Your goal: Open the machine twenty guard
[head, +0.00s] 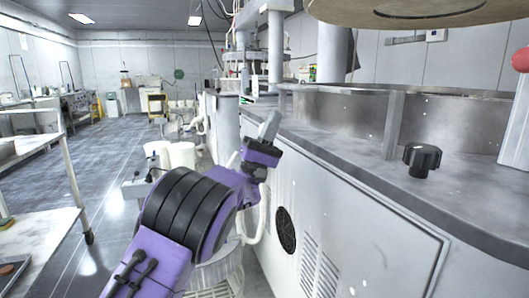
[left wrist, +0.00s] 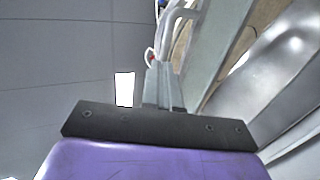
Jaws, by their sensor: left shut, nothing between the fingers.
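The polishing machine (head: 340,210) fills the right side of the head view. A grey sheet-metal guard wall (head: 342,115) with a post stands along its top; I cannot read any number on the machine. My left gripper (head: 270,124) is at the machine's near left edge, at about the height of its top, apart from the guard wall. Its fingers are shut and empty. They also show in the left wrist view (left wrist: 162,82), pointing up. My right gripper is not in view.
A black knob (head: 422,158) stands on the machine's top ledge. A round platen (head: 420,8) hangs above at the upper right. A white table (head: 45,235) stands at the left. White buckets (head: 182,155) stand behind my arm. The aisle floor (head: 110,160) is open.

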